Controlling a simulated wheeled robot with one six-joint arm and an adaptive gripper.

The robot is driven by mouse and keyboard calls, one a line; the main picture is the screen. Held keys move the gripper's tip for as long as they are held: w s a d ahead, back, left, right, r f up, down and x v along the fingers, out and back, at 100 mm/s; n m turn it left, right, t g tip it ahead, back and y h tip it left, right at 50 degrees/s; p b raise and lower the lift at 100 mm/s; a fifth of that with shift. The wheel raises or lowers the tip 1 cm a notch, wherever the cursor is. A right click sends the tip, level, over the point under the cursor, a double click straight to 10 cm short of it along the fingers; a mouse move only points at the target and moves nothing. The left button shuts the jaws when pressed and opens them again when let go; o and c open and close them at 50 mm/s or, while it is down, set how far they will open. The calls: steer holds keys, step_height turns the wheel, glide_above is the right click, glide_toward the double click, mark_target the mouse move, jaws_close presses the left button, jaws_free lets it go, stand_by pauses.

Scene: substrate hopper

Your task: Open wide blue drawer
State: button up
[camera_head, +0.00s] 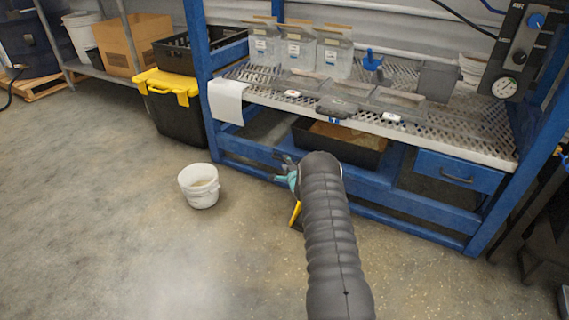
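A blue drawer (470,170) with a dark bar handle (456,179) sits under the right end of the blue workbench. It looks shut, though from this angle I cannot be sure it is fully flush. My dark ribbed arm rises from the bottom of the view. My gripper (284,172) is at its far end, to the left of the drawer and well apart from it, in front of the bench. The arm hides much of the gripper, and its finger opening cannot be made out. Nothing is visibly held in it.
A white bucket (200,188) stands on the floor to the left. A black tray (360,151) sits under the perforated benchtop (465,130). A blue lower rail and right leg (505,205) border the drawer area. Floor in front is open.

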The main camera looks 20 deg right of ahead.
steer(key=shift+w+d+f, duration=0.1)
steer(key=shift+w+f, duration=0.1)
steer(key=shift+w, duration=0.9)
jaws_close()
